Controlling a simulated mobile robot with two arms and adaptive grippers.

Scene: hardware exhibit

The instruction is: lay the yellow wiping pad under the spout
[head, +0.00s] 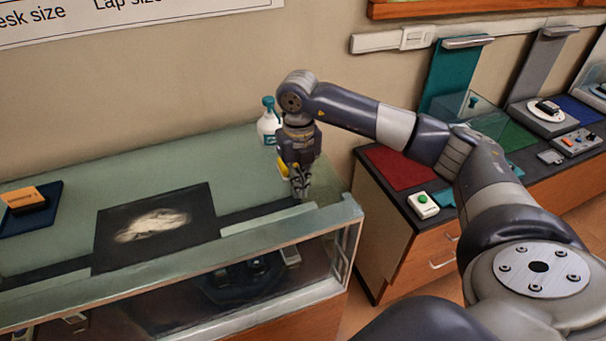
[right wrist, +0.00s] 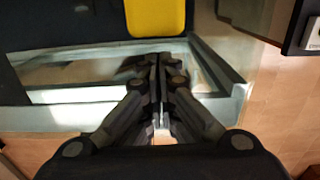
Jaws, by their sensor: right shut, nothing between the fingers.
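The yellow wiping pad (right wrist: 156,17) shows in the right wrist view at the top, just beyond my fingertips and cut off by the picture edge. In the head view only a small yellow piece (head: 283,168) shows beside my gripper. A white bottle (head: 268,127) with a teal pump spout (head: 268,102) stands at the back of the glass counter, behind and left of my gripper. My right gripper (head: 301,192) points down over the counter's right end. Its fingers (right wrist: 158,68) are shut and empty, apart from the pad. My left gripper is not in view.
The glass counter (head: 165,170) carries a dark mat (head: 110,235) with a pale smear and a blue tray (head: 40,222) with an orange-topped block. A raised glass front edge (head: 250,232) runs along it. A wooden cabinet (head: 385,250) with a green-button box (head: 423,204) stands right.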

